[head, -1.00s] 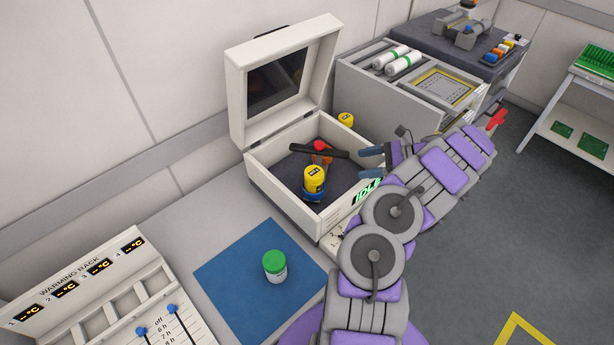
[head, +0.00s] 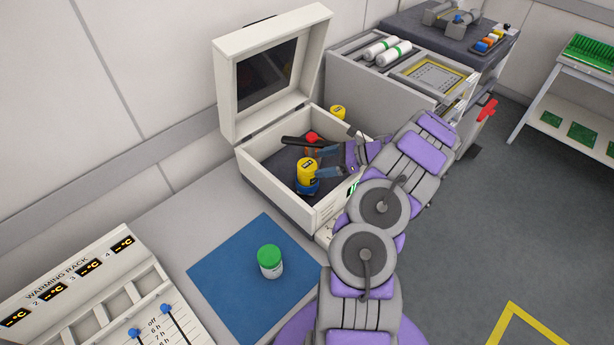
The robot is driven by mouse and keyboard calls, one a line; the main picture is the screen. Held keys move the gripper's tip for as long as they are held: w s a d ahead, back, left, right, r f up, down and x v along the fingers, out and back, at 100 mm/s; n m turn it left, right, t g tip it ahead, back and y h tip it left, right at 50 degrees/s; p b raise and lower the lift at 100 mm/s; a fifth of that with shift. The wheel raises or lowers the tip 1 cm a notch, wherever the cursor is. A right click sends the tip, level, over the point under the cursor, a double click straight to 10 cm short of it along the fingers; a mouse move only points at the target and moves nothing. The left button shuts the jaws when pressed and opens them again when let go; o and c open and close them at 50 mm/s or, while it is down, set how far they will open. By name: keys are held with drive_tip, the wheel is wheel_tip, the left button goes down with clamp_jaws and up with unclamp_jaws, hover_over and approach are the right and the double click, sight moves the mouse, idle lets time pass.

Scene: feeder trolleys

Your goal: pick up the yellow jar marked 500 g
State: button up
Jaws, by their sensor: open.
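The labels are too small to read, so I cannot tell which jar is marked 500 g. My gripper (head: 326,162) is open, with its blue fingertips pointing left just beside the jar in the box. The upper fingertip is near the jar's top and the lower one near its right side. I cannot tell whether they touch it.
The box's raised lid (head: 268,75) stands at the back. A dark bar (head: 300,142) and a red-topped item (head: 312,138) are inside the box close to the jar. A green-lidded jar (head: 269,262) stands on a blue mat (head: 217,276). A warming rack (head: 90,295) is at the left.

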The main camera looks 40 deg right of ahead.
sight(314, 164)
drive_tip(key=w+a+f, duration=0.1)
drive_tip(key=w+a+f+b, duration=0.1)
drive_tip(key=w, duration=0.1)
drive_tip(key=shift+f+b, duration=0.2)
drive_tip(key=shift+b, duration=0.1)
drive_tip(key=shift+w+a, duration=0.15)
drive_tip(key=shift+a, duration=0.15)
drive_tip(key=shift+c, duration=0.4)
clamp_jaws()
